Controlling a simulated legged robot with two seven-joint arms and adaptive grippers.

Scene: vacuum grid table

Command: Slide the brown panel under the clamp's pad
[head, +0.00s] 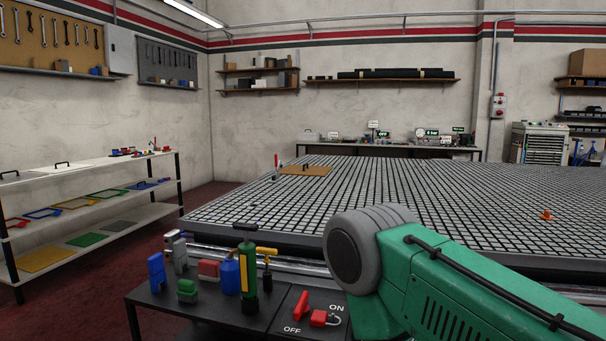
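The brown panel (311,171) lies flat at the far left part of the grid table (400,200), with a small dark handle on top. A small upright device with a red handle (276,162), which looks like the clamp, stands just left of the panel. It is too small to make out its pad or whether the panel's edge is under it. Neither of my grippers is in view. A green arm link of mine with a grey joint fills the lower right and hides part of the table's near edge.
A small orange object (546,216) sits on the grid at the right. A dark side table (205,311) at the front holds several bottles, blocks and a red ON/OFF lever (301,308). A shelf rack (90,168) with coloured panels stands left. Most of the grid is clear.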

